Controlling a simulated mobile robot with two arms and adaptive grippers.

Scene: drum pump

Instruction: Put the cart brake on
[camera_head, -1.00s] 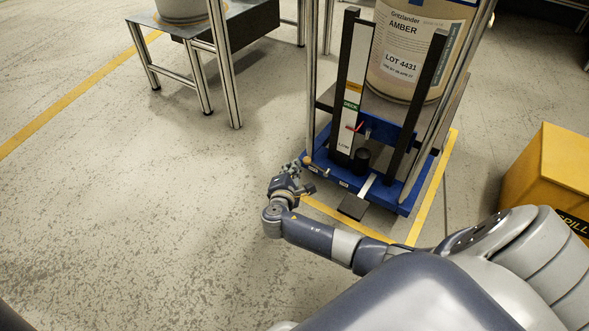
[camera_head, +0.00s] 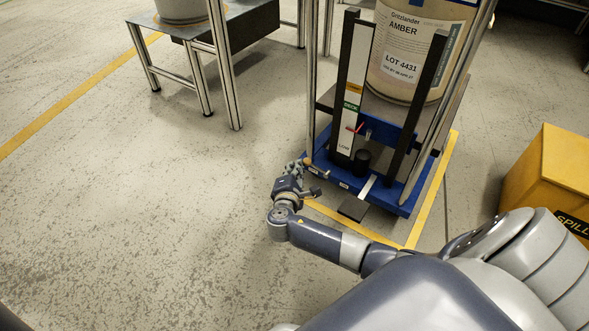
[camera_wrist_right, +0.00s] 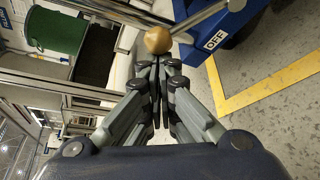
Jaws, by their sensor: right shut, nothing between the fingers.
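The cart has a blue base (camera_head: 404,207) and carries a drum labelled AMBER (camera_head: 408,60). A tan ball knob (camera_head: 307,161) is at the left front corner of the base. In the right wrist view the knob (camera_wrist_right: 158,40) is just beyond my fingertips, beside a white OFF label (camera_wrist_right: 215,40) on the blue base. My right gripper (camera_head: 300,168) is by that corner. In the right wrist view its fingers (camera_wrist_right: 160,72) are shut with nothing between them; whether they touch the knob I cannot tell. My left gripper is out of view.
A black pedal-like plate (camera_head: 353,208) sticks out at the cart's front. Yellow floor tape (camera_head: 446,178) runs around the cart. A yellow spill box (camera_head: 550,175) stands to the right. A metal-framed table (camera_head: 215,30) is at the back left. The floor on the left is clear.

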